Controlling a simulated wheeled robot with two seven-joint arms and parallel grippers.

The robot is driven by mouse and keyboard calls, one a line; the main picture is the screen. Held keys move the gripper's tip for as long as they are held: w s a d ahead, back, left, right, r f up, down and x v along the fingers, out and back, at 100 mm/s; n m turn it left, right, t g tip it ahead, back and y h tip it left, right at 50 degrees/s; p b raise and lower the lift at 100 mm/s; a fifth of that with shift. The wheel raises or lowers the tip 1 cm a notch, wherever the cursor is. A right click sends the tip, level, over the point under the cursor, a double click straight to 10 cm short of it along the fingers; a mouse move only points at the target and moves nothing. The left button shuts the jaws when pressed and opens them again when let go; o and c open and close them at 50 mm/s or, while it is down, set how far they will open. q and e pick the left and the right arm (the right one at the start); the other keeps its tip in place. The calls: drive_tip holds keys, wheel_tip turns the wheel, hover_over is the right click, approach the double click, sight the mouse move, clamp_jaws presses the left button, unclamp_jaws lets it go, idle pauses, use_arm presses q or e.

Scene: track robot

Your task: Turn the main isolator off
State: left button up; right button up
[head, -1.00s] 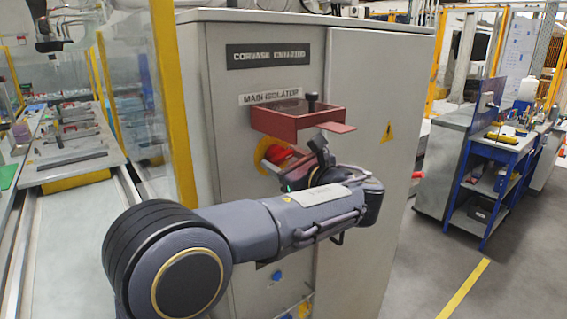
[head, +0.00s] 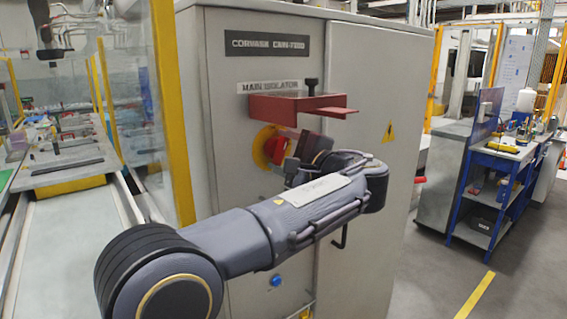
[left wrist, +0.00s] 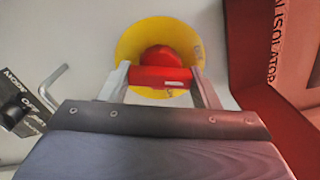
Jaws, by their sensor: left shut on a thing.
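The main isolator is a red rotary handle (head: 273,149) on a yellow round plate (head: 262,139), on the front of a grey cabinet (head: 240,180) below the "MAIN ISOLATOR" label (head: 270,87). My left gripper (head: 281,160) is at the handle, partly hidden by its own wrist in the head view. In the left wrist view, the red handle (left wrist: 162,77) lies between the two fingers of my left gripper (left wrist: 161,82), which are shut on it. The yellow plate (left wrist: 130,45) shows behind. My right gripper is not in view.
A red cover (head: 275,107) with a black knob (head: 312,86) juts out just above the handle. In the left wrist view, it (left wrist: 245,70) is close at the right.

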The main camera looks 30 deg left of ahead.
use_arm(q)
drive_tip(key=shift+f+n+b, duration=0.1)
drive_tip(key=shift+n+b, duration=1.4)
drive_tip(key=shift+n, duration=0.7)
drive_tip(key=o, duration=0.7)
drive_tip(key=shift+c, duration=0.2)
drive_tip(key=v, duration=0.8)
drive_tip(key=shift+b, duration=0.3)
